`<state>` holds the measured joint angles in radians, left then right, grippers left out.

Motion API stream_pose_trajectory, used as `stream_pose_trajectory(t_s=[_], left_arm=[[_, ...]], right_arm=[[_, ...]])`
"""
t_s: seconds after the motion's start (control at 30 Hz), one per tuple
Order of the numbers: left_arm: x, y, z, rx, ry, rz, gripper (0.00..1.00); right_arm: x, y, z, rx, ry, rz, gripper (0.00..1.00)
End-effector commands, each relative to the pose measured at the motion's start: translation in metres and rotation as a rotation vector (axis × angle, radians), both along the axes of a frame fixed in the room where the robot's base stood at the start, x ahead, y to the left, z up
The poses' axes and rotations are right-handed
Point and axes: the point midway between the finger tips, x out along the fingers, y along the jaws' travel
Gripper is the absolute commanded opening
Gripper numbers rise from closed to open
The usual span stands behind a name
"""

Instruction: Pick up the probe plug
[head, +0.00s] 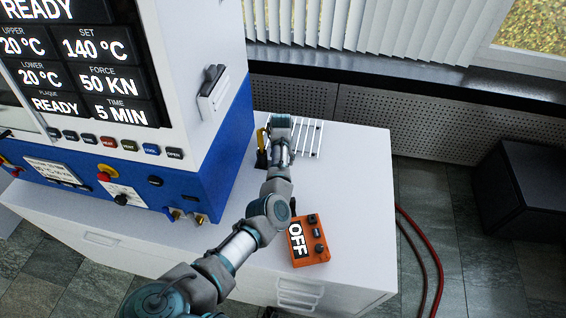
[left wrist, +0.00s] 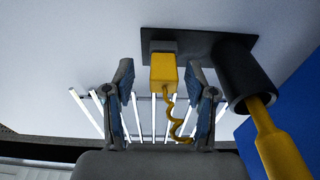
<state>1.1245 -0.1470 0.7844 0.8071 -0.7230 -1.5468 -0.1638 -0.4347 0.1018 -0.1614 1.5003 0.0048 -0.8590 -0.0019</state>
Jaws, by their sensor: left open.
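In the left wrist view a yellow block-shaped plug (left wrist: 163,74) with a grey end sits at a black plate (left wrist: 208,44). A coiled yellow cable (left wrist: 175,118) hangs from it. My left gripper (left wrist: 161,68) is open, with one finger on each side of the plug and a visible gap to each. Beside it a black tube (left wrist: 243,75) holds a yellow handle (left wrist: 280,142). In the head view my left arm reaches over the white cabinet top; the plug and fingers are hidden by my wrist. A yellow handle (head: 261,139) shows just left of the wrist. My right gripper is not in view.
A white wire rack (head: 308,138) lies right of my wrist; its bars also show behind the fingers in the wrist view. An orange box (head: 309,241) reading OFF sits near my forearm. The blue and white press (head: 210,165) stands close on the left. The cabinet's right side (head: 360,190) is clear.

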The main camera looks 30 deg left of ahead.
Motion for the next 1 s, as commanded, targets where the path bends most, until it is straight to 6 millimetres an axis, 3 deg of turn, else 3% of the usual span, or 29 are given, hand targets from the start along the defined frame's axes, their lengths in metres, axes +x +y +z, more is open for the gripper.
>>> stream_pose_trajectory(t_s=[0.27,0.5,0.83,1.0], left_arm=[[0.000,0.003,-0.003,-0.002,-0.001,0.001,0.56],[0.001,0.002,-0.003,-0.001,-0.001,0.001,0.00],[0.001,0.003,0.000,-0.001,-0.002,0.002,0.00],[0.001,0.003,0.029,0.001,-0.007,0.002,0.00]], right_arm=[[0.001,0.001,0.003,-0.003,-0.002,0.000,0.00],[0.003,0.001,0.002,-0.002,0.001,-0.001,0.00],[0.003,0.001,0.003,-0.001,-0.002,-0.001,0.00],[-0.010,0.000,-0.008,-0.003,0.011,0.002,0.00]])
